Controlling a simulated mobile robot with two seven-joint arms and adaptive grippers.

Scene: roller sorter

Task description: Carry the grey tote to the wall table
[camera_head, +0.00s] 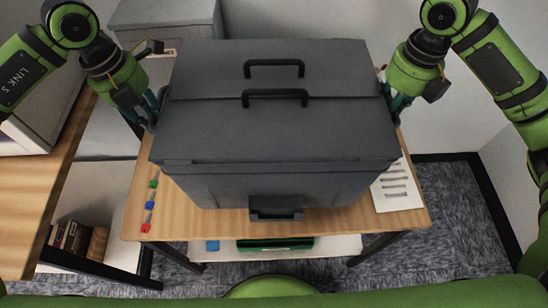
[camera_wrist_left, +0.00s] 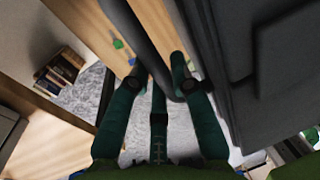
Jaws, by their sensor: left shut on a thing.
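The grey tote (camera_head: 275,182) is in the middle of the head view, lid closed, with two black handles on top and a latch at its front. It is over the wooden table (camera_head: 220,222); I cannot tell whether it rests there or is lifted. My left gripper (camera_head: 150,112) is at its left side. In the left wrist view, the left gripper's fingers (camera_wrist_left: 158,78) are shut on a dark grey bar at the side of the tote (camera_wrist_left: 275,75). My right gripper (camera_head: 392,100) is at the tote's right side, its fingertips partly hidden.
Small coloured pieces (camera_head: 148,204) lie on the table left of the tote. Another wooden table (camera_head: 40,190) stands at the left. A grey cabinet (camera_head: 165,14) is behind. Carpet (camera_head: 440,220) is clear at the right.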

